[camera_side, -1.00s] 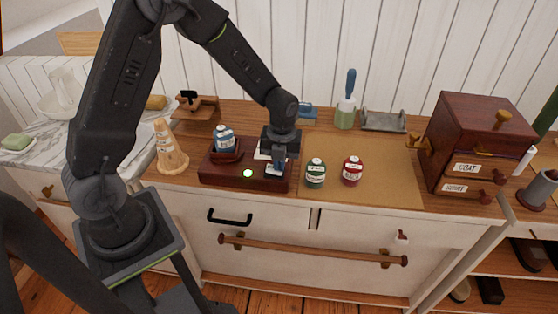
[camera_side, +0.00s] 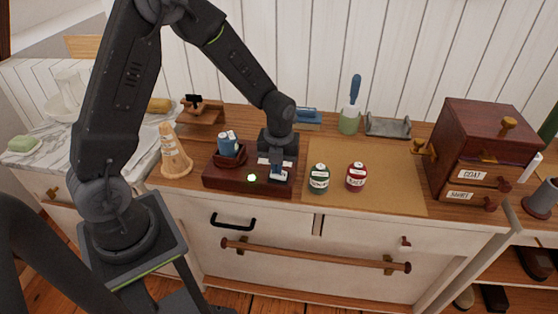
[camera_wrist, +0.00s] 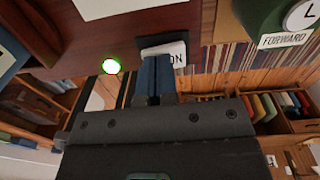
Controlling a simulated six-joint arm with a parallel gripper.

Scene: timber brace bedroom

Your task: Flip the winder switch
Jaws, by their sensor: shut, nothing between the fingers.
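The winder (camera_side: 225,182) is a dark red-brown box on the bench. My gripper (camera_side: 276,170) is shut and empty at the winder's right end. In the wrist view, my closed blue fingertips (camera_wrist: 154,62) are at the switch plate (camera_wrist: 152,42), in front of a white label (camera_wrist: 178,53) ending in "ON". The fingers hide most of the switch, so its lever position and contact are unclear.
A wooden cone (camera_side: 174,155) stands left of the winder. A drawer box (camera_side: 480,150) is at the right.

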